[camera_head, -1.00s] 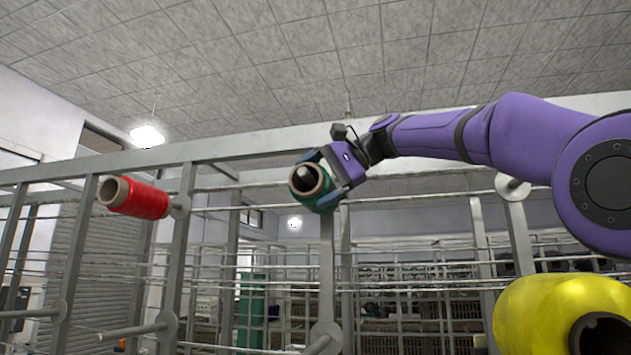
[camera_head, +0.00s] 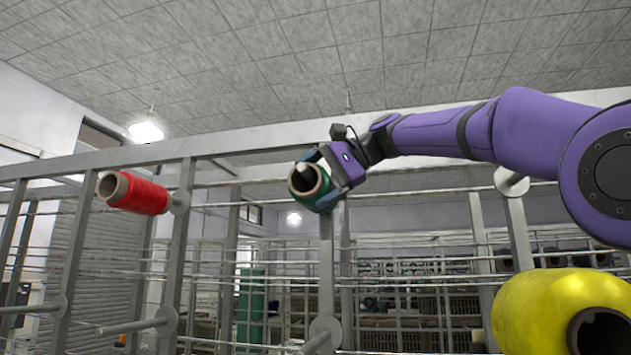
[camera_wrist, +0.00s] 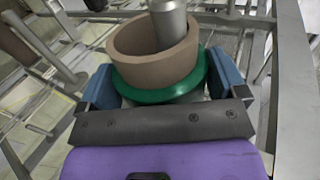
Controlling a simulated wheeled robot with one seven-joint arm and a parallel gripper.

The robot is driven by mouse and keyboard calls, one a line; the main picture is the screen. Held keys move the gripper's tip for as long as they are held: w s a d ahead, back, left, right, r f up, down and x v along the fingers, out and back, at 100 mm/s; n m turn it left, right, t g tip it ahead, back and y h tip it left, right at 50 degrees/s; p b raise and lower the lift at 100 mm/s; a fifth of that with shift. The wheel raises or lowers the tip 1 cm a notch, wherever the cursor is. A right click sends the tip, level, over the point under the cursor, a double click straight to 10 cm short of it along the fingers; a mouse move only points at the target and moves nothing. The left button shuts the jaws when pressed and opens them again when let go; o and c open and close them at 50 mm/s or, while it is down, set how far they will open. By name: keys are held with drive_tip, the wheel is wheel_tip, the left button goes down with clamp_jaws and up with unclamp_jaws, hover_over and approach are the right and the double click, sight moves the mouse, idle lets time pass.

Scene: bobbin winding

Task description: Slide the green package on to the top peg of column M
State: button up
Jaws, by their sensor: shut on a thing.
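The green package (camera_head: 316,198), wound on a brown cardboard tube, is held by my gripper (camera_head: 330,180) near the top of the middle column (camera_head: 327,255). My gripper is shut on it; in the wrist view the blue fingers press on both sides of the green package (camera_wrist: 160,93). A grey peg (camera_wrist: 168,24) stands inside the brown tube (camera_wrist: 155,52), and its end shows in the tube mouth (camera_head: 304,171) in the head view. The package is around the peg. The peg's base is hidden behind package and gripper. No column letter is readable.
A red package (camera_head: 146,197) sits on a peg at the left. A large yellow package (camera_head: 560,310) is at the lower right. Empty pegs show at the lower left (camera_head: 135,327), lower middle (camera_head: 318,343) and upper right (camera_head: 517,182). Grey frame bars surround the gripper.

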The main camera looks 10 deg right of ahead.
drive_tip(key=o, duration=0.7)
drive_tip(key=shift+o, duration=0.2)
drive_tip(key=v, duration=1)
drive_tip(key=shift+d+r, duration=0.2)
drive_tip(key=shift+d, duration=0.15)
drive_tip(key=shift+s, duration=0.1)
